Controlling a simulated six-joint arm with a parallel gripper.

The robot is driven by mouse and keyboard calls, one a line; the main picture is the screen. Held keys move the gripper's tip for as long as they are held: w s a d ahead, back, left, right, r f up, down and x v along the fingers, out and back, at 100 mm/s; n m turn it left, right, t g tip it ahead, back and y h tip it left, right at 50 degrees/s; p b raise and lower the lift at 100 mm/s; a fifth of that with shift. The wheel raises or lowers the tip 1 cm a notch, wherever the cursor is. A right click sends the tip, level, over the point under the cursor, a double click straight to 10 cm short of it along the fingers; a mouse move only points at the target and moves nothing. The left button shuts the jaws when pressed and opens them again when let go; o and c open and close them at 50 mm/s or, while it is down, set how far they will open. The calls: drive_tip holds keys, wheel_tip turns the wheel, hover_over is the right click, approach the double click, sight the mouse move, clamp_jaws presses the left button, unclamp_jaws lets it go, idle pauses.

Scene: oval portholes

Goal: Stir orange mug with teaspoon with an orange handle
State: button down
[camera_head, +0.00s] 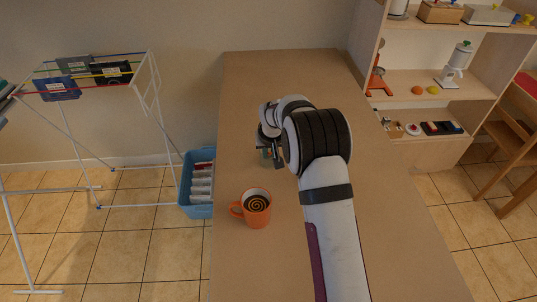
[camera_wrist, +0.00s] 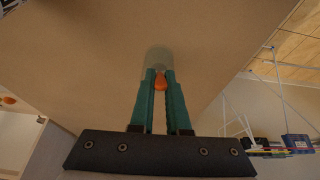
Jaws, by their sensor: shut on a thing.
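The orange mug (camera_head: 257,214) stands upright on the table, handle to the left, with a dark drink showing a light spiral. My gripper (camera_head: 267,154) is beyond the mug in the head view, partly hidden by my arm. In the wrist view its green fingers (camera_wrist: 160,76) are shut on the teaspoon's orange handle (camera_wrist: 161,83). A pale grey rounded shape (camera_wrist: 158,56) shows just past the fingertips; I cannot tell whether it is the spoon's bowl or another thing. The spoon cannot be made out in the head view.
The brown table (camera_head: 260,90) is otherwise clear around the mug and at the far end. A blue crate (camera_head: 198,185) stands on the floor left of the table. A drying rack (camera_head: 150,95) is further left. Shelves (camera_head: 415,82) with small objects stand at right.

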wheel_tip(320, 180, up, 9)
drive_tip(key=shift+s+a+r, duration=0.1)
drive_tip(key=shift+s+r, duration=0.05)
drive_tip(key=shift+r, duration=0.05)
drive_tip(key=s+a+r+g, duration=0.2)
drive_tip(key=s+r, duration=0.1)
drive_tip(key=s, duration=0.5)
drive_tip(key=s+a+r+g, duration=0.2)
drive_tip(key=s+a+r, duration=0.1)
drive_tip(key=s, duration=0.6)
wheel_tip(320, 180, down, 12)
drive_tip(key=shift+d+f, duration=0.2)
drive_tip(key=shift+f, duration=0.05)
drive_tip(key=shift+w, duration=0.25)
